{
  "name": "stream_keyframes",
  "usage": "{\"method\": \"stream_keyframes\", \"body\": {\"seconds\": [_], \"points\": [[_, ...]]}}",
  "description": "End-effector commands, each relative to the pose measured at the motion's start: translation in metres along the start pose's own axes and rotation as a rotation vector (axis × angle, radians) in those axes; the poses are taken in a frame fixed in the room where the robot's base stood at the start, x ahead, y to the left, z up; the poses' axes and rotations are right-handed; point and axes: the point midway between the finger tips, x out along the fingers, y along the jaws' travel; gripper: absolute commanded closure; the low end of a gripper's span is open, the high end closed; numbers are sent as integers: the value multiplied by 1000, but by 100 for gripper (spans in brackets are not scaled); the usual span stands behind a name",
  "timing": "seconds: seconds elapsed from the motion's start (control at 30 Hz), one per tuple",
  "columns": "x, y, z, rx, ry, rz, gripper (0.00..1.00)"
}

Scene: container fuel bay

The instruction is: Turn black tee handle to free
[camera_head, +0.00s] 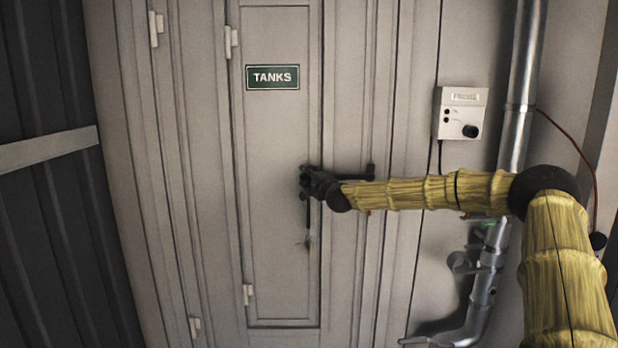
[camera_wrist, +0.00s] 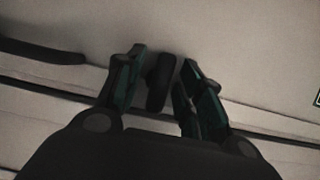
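The black tee handle (camera_wrist: 160,84) shows in the wrist view as a short dark bar between my two fingers. Its long side runs roughly along the fingers, with narrow gaps that look clear on both sides. My gripper (camera_wrist: 162,60) is open around it. In the head view my gripper (camera_head: 306,182) is at the right part of the narrow door (camera_head: 275,130), below the green TANKS sign (camera_head: 272,77). There my gripper and its shadow hide the handle, so its turn angle is hard to read.
A dark slender bar (camera_wrist: 40,50) lies left of the fingers in the wrist view. A control box (camera_head: 460,113) with a black knob is on the wall at right. A metal pipe (camera_head: 515,100) runs down beside it. Dark corrugated wall (camera_head: 50,220) stands at left.

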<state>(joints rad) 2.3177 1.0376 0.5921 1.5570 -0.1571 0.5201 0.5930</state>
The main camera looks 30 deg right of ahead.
Motion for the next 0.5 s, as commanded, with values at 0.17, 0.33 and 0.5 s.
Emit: {"method": "stream_keyframes", "body": {"seconds": [0.17, 0.33, 0.5], "points": [[0, 0, 0, 0, 0, 0, 79], [0, 0, 0, 0, 0, 0, 100], [0, -1, 0, -4, 0, 1, 100]]}}
